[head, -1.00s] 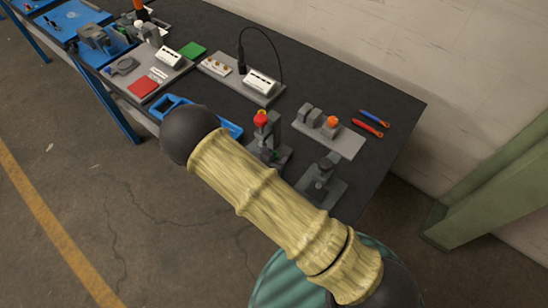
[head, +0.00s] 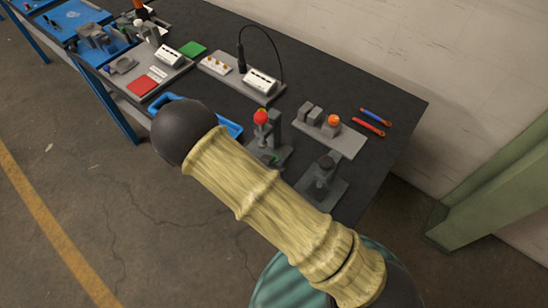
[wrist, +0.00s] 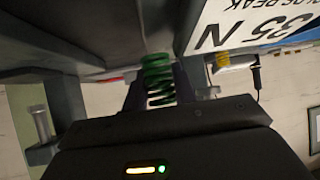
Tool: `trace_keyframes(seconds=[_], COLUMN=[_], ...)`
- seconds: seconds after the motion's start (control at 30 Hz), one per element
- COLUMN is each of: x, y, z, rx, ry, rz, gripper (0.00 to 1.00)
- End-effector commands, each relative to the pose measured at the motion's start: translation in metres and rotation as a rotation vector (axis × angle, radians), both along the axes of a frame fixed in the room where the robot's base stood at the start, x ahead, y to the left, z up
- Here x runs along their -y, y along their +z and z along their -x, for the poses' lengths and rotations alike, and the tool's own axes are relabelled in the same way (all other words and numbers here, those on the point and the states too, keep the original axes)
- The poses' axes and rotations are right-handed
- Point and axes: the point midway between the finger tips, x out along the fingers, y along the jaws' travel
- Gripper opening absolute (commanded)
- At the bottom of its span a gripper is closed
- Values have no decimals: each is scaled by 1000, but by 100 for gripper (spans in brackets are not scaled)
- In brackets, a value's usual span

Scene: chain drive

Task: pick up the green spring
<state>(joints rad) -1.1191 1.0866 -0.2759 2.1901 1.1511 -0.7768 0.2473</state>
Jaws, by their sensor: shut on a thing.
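The green spring (wrist: 158,82) stands out in the middle of the wrist view, just beyond the dark body of my gripper (wrist: 160,92). The gripper is shut on the spring, with dark fingers close on either side of it. In the head view my own arm hides the gripper. A small green spot shows there low on a grey stand with a red knob (head: 261,117); it is too small to identify.
The black table (head: 400,100) carries grey fixtures, a blue tray (head: 231,128), a plate with an orange knob (head: 334,120) and two hand tools (head: 372,122). A blue-and-white label (wrist: 250,25) and grey surfaces are close above the spring in the wrist view.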

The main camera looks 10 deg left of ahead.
Motion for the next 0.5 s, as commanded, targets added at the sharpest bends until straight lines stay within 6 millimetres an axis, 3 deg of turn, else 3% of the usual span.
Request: trace_keyframes(seconds=[0.3,0.5], x=[4,6], y=[-4,-2], z=[89,133], rx=[-1,1], ry=[8,7], rz=[0,-1], gripper=[5,5])
